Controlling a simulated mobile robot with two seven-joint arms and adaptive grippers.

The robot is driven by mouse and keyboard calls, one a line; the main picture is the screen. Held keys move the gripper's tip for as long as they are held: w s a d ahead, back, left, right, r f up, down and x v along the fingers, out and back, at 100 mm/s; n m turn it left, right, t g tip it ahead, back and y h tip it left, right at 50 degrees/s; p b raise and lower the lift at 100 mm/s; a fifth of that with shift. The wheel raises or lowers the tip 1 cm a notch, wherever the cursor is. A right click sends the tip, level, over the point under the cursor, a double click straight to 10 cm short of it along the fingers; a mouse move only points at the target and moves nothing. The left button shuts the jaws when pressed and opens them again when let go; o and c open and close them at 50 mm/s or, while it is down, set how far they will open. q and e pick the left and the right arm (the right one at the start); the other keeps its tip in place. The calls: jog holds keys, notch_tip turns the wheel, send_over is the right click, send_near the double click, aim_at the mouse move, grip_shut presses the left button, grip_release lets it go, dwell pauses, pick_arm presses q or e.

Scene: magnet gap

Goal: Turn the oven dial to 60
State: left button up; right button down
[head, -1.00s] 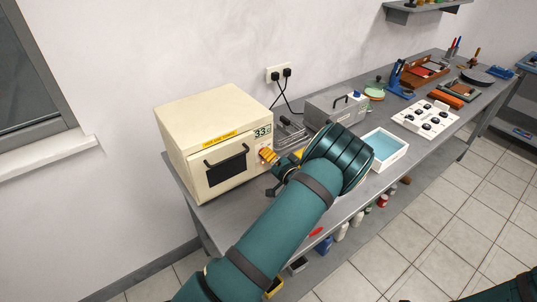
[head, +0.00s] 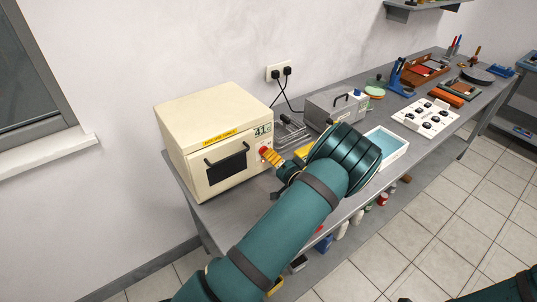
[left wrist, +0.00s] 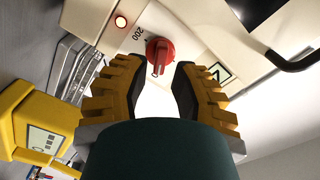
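The cream oven (head: 225,140) stands at the left end of the bench, its display (head: 262,132) reading about 41. Its red dial (head: 264,150) sits on the front right of the oven. In the left wrist view the red dial (left wrist: 158,52) has a pale pointer line and a printed 200 beside it. My left gripper (head: 271,156) is at the dial. In the left wrist view its yellow fingers with dark pads (left wrist: 158,75) stand apart on either side, with visible gaps to the dial. My right gripper is not in view; only part of that arm shows at lower right.
A yellow box-like item (left wrist: 38,122) is close by. A grey box (head: 335,106) and a blue-lined white tray (head: 402,152) stand to the right on the bench.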

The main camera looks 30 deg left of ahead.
pick_arm(q)
jog(key=v, duration=0.9)
jog(key=shift+d, duration=0.25)
jog(key=shift+s, duration=0.15)
